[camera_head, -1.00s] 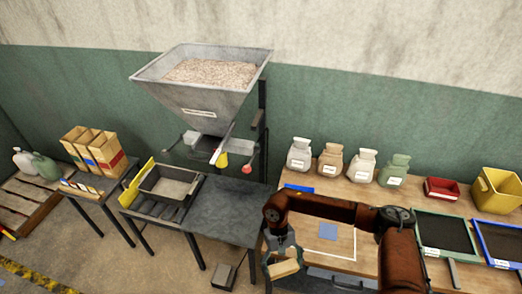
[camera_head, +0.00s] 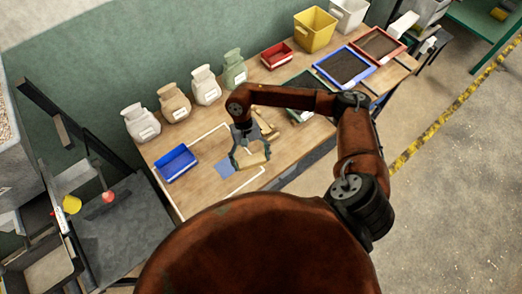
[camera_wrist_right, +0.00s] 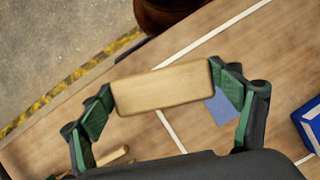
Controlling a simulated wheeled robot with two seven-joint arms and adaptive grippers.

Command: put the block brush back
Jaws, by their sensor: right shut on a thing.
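The block brush shows as a pale wooden block (camera_wrist_right: 163,88) between the fingers in the right wrist view; bristles cannot be seen there. My right gripper (camera_wrist_right: 168,97) is shut on its two ends. In the head view the right gripper (camera_head: 249,158) holds the block (camera_head: 253,161) over the wooden table (camera_head: 205,150), near a flat blue square (camera_head: 224,168) inside a white outline. The blue square also shows partly behind the right finger in the wrist view (camera_wrist_right: 221,108). The gap between block and table cannot be told. My left gripper is not in view.
Several sacks (camera_head: 174,102) line the back. Small wooden pieces (camera_head: 266,124) lie just behind the gripper. A red bin (camera_head: 276,55), a yellow bin (camera_head: 314,29) and dark trays (camera_head: 344,67) stand farther right.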

